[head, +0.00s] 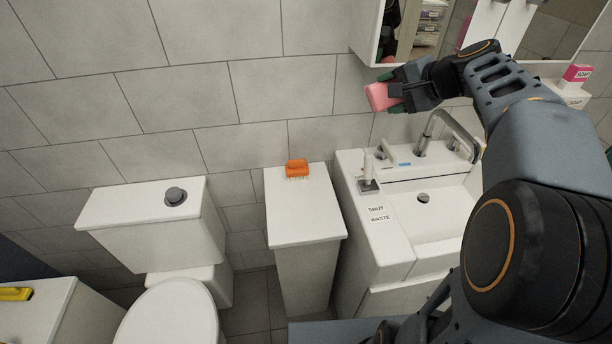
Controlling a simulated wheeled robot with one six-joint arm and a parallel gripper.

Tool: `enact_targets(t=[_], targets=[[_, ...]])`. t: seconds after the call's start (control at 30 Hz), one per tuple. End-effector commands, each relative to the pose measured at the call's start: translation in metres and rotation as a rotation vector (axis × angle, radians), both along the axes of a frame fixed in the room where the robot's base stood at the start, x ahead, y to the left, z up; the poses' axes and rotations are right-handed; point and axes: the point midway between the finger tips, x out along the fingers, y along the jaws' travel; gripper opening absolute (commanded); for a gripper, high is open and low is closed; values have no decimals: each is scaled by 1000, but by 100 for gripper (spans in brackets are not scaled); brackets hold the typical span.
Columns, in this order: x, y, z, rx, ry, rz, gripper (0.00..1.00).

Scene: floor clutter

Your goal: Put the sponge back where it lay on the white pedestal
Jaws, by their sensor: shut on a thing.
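My gripper (391,91) is shut on a pink sponge (377,97) and holds it in the air, above the back left of the sink and beside the mirror cabinet. The sponge sticks out to the left of the fingers; its right part is hidden by them. The white pedestal (305,222) stands lower and to the left, between the toilet and the sink. An orange brush (297,168) lies on the pedestal's top at its back edge, bristles down. The front of the pedestal's top is bare.
The sink (437,222) with its faucet (446,128) stands right of the pedestal, a dispenser (368,174) at its left edge. The mirror cabinet (367,35) hangs close to my gripper. The toilet (146,218) stands left. Soap boxes (577,74) sit on a shelf at right.

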Motion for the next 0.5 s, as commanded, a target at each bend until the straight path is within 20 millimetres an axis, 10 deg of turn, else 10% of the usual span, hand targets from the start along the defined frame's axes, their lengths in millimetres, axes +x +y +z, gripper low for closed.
enact_targets(t=[0.17,0.5], targets=[[-10,56,-69,22,362,-113,46],[-98,133,-181,132,911,-251,46]])
